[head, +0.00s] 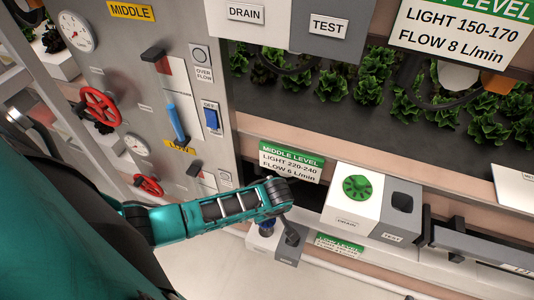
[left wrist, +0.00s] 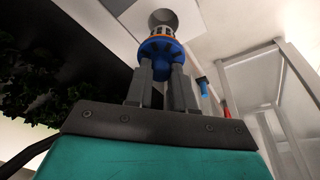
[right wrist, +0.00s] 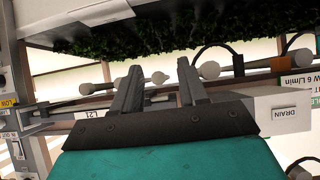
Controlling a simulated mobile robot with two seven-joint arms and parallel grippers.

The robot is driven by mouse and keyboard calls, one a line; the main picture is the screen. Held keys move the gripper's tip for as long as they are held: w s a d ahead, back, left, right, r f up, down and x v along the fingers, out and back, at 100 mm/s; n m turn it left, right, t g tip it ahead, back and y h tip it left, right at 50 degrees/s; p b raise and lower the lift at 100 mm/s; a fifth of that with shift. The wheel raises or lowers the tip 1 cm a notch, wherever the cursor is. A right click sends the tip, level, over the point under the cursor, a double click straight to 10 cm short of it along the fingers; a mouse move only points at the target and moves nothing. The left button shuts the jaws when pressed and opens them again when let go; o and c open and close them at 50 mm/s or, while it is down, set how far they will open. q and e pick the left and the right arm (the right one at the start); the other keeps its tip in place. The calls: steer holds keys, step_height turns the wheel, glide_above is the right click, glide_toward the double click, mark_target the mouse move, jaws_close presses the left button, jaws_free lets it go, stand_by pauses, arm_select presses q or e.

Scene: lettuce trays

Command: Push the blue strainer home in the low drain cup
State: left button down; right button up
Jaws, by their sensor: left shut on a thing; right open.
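The blue strainer (left wrist: 160,50), with an orange band, is between the two fingers of my left gripper (left wrist: 162,72), which is shut on it. Its far end lines up with the round grey mouth of the low drain cup (left wrist: 164,17); I cannot tell whether it is inside. In the head view the strainer (head: 267,229) shows as a small blue patch below my left gripper (head: 276,218), over the low white box (head: 258,242). The arm hides most of the cup there. My right gripper (right wrist: 158,78) is open and empty, in front of the rack.
A white drain box (head: 346,211) with a green strainer (head: 357,188) and a grey test side stands right of the left gripper. The grey panel (head: 100,65) with red valves is at left. Lettuce trays (head: 320,105) fill the back. Pale floor below is clear.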

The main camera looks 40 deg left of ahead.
mark_target(268, 222)
arm_select(q)
step_height(268, 222, down, 3)
steer(key=shift+r+b, duration=0.1)
steer(key=shift+b, duration=1.1)
steer(key=shift+f, duration=0.25)
steer(key=shift+f+b, duration=0.45)
steer(key=shift+f, duration=0.7)
arm_select(e)
steer(key=shift+w+a+f+y, duration=0.25)
steer(key=shift+w+a+f, duration=0.1)
steer(key=shift+a, duration=0.15)
steer(key=shift+w+a+f+y, duration=0.25)
steer(key=shift+w+a, duration=0.05)
steer(key=shift+a, duration=0.15)
arm_select(q)
steer(key=shift+f, duration=0.15)
arm_select(e)
steer(key=shift+s+f, duration=0.15)
steer(key=shift+s, duration=0.05)
arm_select(q)
steer(key=shift+f, duration=0.35)
steer(key=shift+f, duration=0.2)
steer(key=shift+f, duration=0.25)
arm_select(e)
steer(key=shift+w+r, duration=0.1)
steer(key=shift+r, duration=0.15)
